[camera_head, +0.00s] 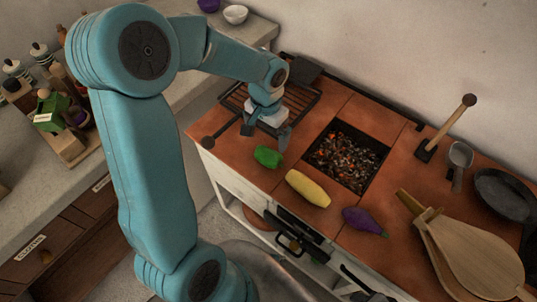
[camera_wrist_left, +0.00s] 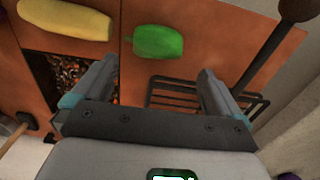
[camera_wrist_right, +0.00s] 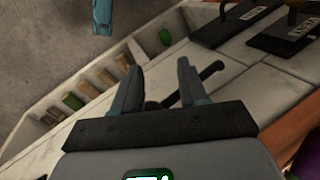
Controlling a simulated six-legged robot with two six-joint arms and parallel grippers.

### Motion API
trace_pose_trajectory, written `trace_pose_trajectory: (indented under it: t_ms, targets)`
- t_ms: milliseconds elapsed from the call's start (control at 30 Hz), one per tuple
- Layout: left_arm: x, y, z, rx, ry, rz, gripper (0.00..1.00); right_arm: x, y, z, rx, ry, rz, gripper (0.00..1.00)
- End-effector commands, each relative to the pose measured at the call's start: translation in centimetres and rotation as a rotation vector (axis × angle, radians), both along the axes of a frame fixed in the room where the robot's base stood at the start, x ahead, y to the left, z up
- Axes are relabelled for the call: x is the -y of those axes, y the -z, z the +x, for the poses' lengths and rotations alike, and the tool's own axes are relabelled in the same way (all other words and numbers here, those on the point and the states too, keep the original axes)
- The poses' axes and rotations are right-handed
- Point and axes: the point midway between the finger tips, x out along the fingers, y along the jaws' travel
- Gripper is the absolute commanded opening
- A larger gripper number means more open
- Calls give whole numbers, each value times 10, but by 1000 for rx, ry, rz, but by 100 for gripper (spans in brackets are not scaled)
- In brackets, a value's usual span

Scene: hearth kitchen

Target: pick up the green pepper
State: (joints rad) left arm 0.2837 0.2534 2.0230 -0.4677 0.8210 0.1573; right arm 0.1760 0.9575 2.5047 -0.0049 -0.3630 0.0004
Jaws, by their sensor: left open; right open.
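The green pepper (camera_head: 268,156) lies on the orange-brown tiled top, near its front edge, left of the yellow vegetable. It also shows in the left wrist view (camera_wrist_left: 157,42), ahead of the fingers. My left gripper (camera_head: 267,132) is open and empty, just behind the pepper and apart from it. Its two fingers show in the left wrist view (camera_wrist_left: 153,85). My right gripper (camera_wrist_right: 158,82) is open and empty in the right wrist view, away from the pepper, over a pale surface. It is not in the head view.
A yellow vegetable (camera_head: 307,188) and a purple eggplant (camera_head: 364,221) lie to the right. A pit of glowing coals (camera_head: 346,158) is behind them. A dark grill rack (camera_head: 302,99) lies by my left gripper. Wooden bellows (camera_head: 470,255) lie at the right.

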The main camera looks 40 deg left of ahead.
Motion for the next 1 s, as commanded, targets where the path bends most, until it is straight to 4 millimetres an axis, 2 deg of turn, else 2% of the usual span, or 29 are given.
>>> trace_pose_trajectory:
  t_ms: [33, 100, 367, 600, 733, 933, 967, 1000]
  targets:
    - [0, 14, -2, -6, -2, -2, 100, 0, 2, 0, 0, 0, 0, 43]
    - [0, 26, -1, -4, 0, -1, 100, 0, 3, 0, 0, 0, 0, 43]
    - [-1, 49, 0, -2, -1, -1, 100, 0, 4, 0, 0, 0, 0, 43]
    - [1, 88, 3, -3, -1, -1, 100, 0, 6, 0, 0, 0, 0, 43]
    - [1, 96, 4, 0, -2, -1, 100, 0, 6, 0, 0, 0, 0, 43]
    - [1, 96, 5, 1, -2, -1, 100, 0, 6, 0, 0, 0, 0, 43]
    - [1, 96, 5, 1, -2, -1, 94, 0, 6, 0, 0, 0, 0, 43]
    - [1, 96, 5, 1, -2, -1, 80, 0, 6, 0, 0, 0, 0, 43]
